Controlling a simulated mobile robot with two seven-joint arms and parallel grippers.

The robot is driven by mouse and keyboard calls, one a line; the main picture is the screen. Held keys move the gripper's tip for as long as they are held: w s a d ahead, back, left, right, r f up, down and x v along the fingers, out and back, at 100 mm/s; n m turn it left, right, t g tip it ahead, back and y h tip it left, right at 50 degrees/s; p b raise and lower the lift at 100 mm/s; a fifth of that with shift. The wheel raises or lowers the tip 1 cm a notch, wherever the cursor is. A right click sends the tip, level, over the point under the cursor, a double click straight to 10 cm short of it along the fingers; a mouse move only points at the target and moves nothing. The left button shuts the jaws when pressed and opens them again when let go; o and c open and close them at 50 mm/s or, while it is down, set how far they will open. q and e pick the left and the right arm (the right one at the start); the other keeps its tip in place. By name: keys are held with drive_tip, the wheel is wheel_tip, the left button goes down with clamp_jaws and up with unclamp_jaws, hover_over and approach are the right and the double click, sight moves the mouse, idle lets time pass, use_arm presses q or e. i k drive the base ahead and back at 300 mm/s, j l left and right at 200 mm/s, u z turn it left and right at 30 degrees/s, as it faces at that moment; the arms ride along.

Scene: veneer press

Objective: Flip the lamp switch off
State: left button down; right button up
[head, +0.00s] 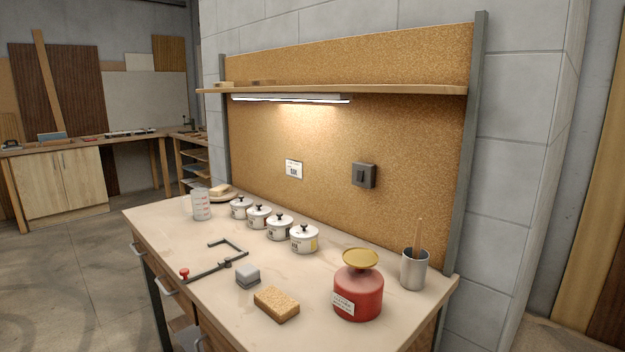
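A dark grey switch box (364,175) is mounted on the cork-coloured back panel above the workbench, right of centre in the head view. Its rocker is too small to tell which way it is set. A lamp (291,98) is fixed under the shelf, and it is lit, casting a warm glow on the panel. Neither of my grippers is in view.
The bench top (215,300) holds several white lidded pots (304,239), a red can (358,293), a metal cup (414,270), a sponge (276,304), a grey block (248,276), a clamp (208,270) and a measuring jug (201,204). A shelf (400,89) overhangs the panel.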

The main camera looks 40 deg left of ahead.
sight(361, 173)
drive_tip(key=i+l+u, duration=0.25)
drive_tip(key=u, duration=0.15)
drive_tip(key=i+l+u, duration=0.2)
drive_tip(key=u, duration=0.2)
drive_tip(key=l, duration=0.1)
